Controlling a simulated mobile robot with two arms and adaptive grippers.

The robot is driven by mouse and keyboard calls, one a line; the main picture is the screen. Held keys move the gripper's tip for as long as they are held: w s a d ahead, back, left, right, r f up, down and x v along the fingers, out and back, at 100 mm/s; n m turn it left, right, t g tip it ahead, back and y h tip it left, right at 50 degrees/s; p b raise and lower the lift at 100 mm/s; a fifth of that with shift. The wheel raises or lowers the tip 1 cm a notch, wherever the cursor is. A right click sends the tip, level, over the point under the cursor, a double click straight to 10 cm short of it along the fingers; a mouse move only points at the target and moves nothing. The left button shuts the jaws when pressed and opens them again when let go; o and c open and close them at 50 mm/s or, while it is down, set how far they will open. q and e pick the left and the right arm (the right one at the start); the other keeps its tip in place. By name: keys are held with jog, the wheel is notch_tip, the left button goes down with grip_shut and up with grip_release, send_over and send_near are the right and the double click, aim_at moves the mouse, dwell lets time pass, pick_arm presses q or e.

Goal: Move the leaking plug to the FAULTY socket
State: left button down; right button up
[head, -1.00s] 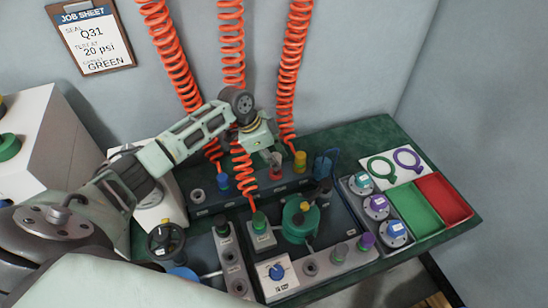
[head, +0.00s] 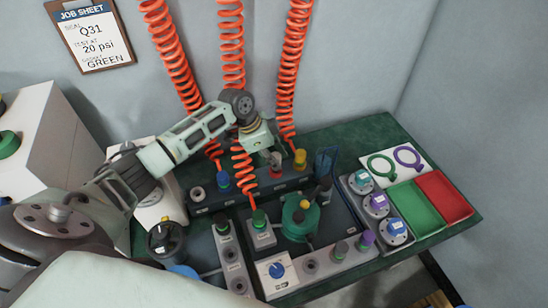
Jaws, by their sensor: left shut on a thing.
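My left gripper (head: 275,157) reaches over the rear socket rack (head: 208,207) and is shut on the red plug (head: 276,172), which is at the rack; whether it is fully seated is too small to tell. A blue plug (head: 222,180) stands left of it and a yellow plug (head: 300,158) right of it. A green-topped plug (head: 259,218) sits on a grey block, with an orange coiled hose running up behind my arm. An empty socket (head: 198,194) is at the rack's left end. I cannot tell which plug leaks or read a FAULTY label. My right gripper is out of view.
A green round vessel (head: 300,220) stands mid-table. In front are a gauge box with blue dial (head: 277,270) and a socket strip (head: 320,267). Green (head: 414,208) and red (head: 444,196) trays lie right. Orange coiled hoses (head: 290,70) hang behind. A job sheet (head: 90,35) is on the wall.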

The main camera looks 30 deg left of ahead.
pick_arm(q)
jog(key=shift+f+b, duration=0.35)
jog(key=shift+f, duration=0.65)
jog(key=c, duration=1.4)
grip_release()
jog(key=shift+c, duration=0.2)
jog(key=shift+r, duration=0.1)
jog(key=v, duration=1.2)
